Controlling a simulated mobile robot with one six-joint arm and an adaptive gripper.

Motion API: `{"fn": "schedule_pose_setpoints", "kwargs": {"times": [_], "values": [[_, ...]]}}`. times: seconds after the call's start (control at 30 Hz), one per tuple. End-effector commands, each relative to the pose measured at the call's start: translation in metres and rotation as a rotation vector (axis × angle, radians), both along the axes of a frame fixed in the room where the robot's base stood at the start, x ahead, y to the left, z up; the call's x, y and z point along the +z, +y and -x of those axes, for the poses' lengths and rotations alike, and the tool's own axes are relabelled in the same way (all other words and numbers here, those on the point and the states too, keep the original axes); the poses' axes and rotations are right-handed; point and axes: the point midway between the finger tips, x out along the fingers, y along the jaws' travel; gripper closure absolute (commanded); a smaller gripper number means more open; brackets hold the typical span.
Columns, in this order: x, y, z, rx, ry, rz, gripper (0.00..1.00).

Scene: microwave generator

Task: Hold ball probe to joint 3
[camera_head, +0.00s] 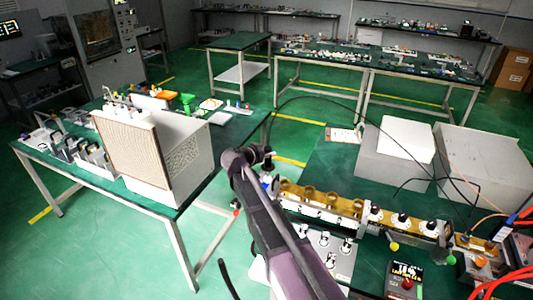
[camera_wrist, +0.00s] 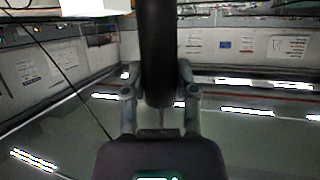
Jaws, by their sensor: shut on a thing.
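My gripper (camera_wrist: 158,88) shows in the wrist view with its two fingers on either side of a thick, dark, rod-like thing (camera_wrist: 157,45). It is shut on this thing, which may be the ball probe; its ball end is not clearly visible. In the head view my arm reaches up from the bottom middle, and its end is beside the left end of a brass-coloured waveguide assembly (camera_head: 345,204). The assembly has several joints and round fittings along its length. I cannot tell which joint is joint 3, nor whether the held thing touches the assembly.
A large white box with a tan grille (camera_head: 140,150) stands on the left bench. Grey boxes (camera_head: 395,150) stand behind the assembly. A black box with a red button (camera_head: 405,282) and red cables (camera_head: 500,283) are at the lower right. Thin black cables loop overhead. Green floor lies between benches.

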Motion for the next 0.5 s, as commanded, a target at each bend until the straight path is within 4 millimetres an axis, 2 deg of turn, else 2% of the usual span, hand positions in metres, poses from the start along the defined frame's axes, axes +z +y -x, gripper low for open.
{"fn": "schedule_pose_setpoints", "kwargs": {"times": [0.03,0.3,0.5], "values": [[0.008,0.000,0.000,0.000,0.000,0.000,1.00],[0.026,0.000,0.000,0.000,0.000,0.000,1.00],[0.031,0.000,0.000,0.000,0.000,0.000,1.00]]}}
